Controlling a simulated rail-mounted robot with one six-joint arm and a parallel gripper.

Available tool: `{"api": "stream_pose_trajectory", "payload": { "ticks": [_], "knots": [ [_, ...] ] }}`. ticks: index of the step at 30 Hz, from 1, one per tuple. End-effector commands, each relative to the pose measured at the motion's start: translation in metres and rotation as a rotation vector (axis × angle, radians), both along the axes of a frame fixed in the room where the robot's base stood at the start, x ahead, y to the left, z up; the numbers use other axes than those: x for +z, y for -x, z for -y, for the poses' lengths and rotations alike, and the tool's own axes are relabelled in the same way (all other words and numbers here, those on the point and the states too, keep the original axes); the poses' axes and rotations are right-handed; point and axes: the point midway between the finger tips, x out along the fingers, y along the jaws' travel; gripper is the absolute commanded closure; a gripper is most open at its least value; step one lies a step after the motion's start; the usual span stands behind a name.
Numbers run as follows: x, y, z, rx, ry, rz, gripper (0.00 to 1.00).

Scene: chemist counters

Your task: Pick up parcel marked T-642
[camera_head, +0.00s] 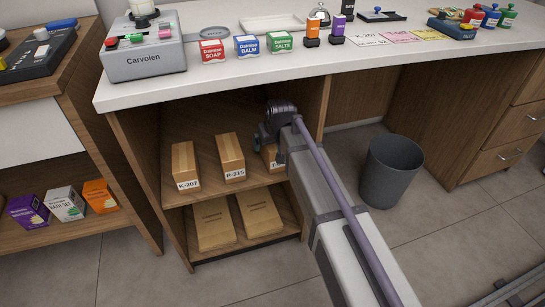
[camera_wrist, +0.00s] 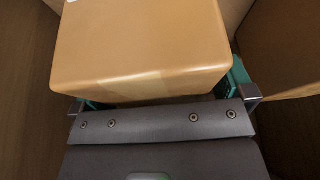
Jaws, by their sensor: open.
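Three small brown parcels stand on the upper shelf under the counter in the head view. The left one (camera_head: 184,165) is marked K-207 and the middle one (camera_head: 230,157) R-315. The right parcel (camera_head: 270,158) is mostly hidden behind my arm; only a label starting with T shows. My gripper (camera_head: 281,150) is at this right parcel. In the wrist view, a brown parcel (camera_wrist: 140,45) fills the space ahead, between the green-padded fingers of my open gripper (camera_wrist: 165,88). I cannot tell whether the fingers touch it.
Two flat brown boxes (camera_head: 212,225) lie on the lower shelf. The cabinet's right side wall (camera_head: 313,100) is close to my gripper. A grey bin (camera_head: 391,170) stands on the floor at right. The counter top (camera_head: 190,77) above carries small boxes and a grey Carvolen device (camera_head: 143,58).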

Motion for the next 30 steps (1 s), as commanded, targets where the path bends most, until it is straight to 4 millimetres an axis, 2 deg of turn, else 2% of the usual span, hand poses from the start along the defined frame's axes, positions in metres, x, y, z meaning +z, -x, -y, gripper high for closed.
{"api": "stream_pose_trajectory", "payload": {
  "ticks": [1, 17, 30],
  "knots": [
    [-0.0046, -0.0011, -0.0005, 0.000, 0.000, 0.000, 0.00],
    [-0.0046, -0.0004, -0.0002, 0.000, 0.000, 0.000, 0.01],
    [-0.0040, -0.0003, -0.0001, 0.000, 0.000, -0.001, 0.43]
  ]
}}
